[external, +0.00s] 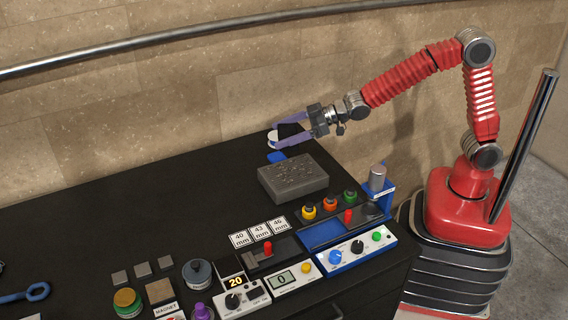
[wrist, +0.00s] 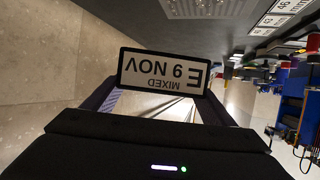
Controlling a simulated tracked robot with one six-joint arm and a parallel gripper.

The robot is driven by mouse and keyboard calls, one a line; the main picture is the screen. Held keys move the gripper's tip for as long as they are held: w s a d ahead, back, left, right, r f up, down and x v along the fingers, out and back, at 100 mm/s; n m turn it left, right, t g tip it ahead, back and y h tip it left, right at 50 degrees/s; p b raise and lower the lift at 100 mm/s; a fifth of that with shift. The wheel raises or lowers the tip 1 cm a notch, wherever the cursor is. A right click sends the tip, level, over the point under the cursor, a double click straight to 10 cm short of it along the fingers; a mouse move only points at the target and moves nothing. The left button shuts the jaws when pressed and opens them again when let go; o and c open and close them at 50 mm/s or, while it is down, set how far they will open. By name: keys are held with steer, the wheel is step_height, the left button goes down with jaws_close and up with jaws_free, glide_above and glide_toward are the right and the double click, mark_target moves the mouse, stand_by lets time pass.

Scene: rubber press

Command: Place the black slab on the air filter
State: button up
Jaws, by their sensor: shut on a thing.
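My gripper (external: 277,137) is shut on the black slab (external: 290,130), above the far edge of the black bench. In the wrist view the slab (wrist: 123,69) has a white label reading "MIXED E 9 NOV", upside down, and sits between my fingers. No clearly marked air filter shows. A grey block with a speckled top (external: 293,180) lies on the bench in front of and below my gripper; I cannot tell if it is the air filter. Its perforated-looking top shows partly at the upper edge of the wrist view (wrist: 285,15).
A small blue piece (external: 277,157) and a white round part (external: 272,137) are near my fingertips. Cards marked 40, 43 and 46 mm (external: 259,233), control boxes (external: 350,252) and a blue stand (external: 379,184) crowd the front right. The bench's left middle (external: 130,205) is clear.

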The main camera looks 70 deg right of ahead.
glide_above(283, 166)
step_height(283, 166, down, 6)
steer(key=shift+r, duration=0.15)
steer(key=shift+f, duration=1.9)
steer(key=shift+f, duration=0.1)
steer(key=o, duration=1.3)
